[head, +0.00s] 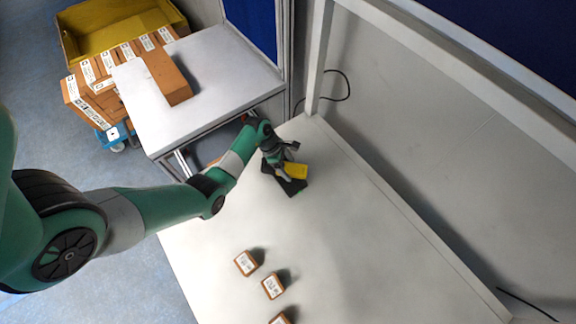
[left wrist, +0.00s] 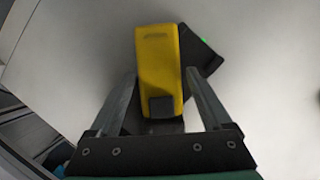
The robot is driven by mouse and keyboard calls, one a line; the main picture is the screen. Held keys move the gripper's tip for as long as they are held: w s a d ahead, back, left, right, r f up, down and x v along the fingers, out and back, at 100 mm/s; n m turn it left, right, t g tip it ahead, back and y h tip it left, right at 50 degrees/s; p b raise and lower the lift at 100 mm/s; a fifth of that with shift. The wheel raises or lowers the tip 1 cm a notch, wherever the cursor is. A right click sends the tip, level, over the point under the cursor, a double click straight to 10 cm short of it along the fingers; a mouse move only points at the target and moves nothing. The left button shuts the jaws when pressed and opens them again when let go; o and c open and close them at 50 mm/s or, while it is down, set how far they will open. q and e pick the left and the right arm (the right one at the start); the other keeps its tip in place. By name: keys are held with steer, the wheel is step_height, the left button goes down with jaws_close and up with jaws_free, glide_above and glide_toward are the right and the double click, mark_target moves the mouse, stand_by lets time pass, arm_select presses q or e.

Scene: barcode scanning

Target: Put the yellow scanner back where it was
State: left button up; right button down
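The yellow scanner (head: 292,171) is at the back left of the white table, on or just above a black base (head: 294,188). In the left wrist view the scanner (left wrist: 160,62) lies between the two fingers, with the black base (left wrist: 204,60) showing behind it and a small green light on the base. I cannot tell whether the scanner rests fully in the base. My right gripper is not in view.
Several small brown boxes with white labels (head: 245,263) stand at the table's front left. A side table (head: 205,60) holds a larger brown box (head: 168,78). A yellow crate (head: 100,30) with labelled boxes is beyond. The white table's middle (head: 360,240) is clear.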

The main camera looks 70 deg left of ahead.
arm_select(q)
steer(key=shift+o, duration=0.5)
steer(key=shift+r, duration=0.1)
steer(key=shift+r, duration=0.3)
steer(key=p+v, duration=0.3)
steer(key=v, duration=0.9)
steer(key=shift+r, duration=0.2)
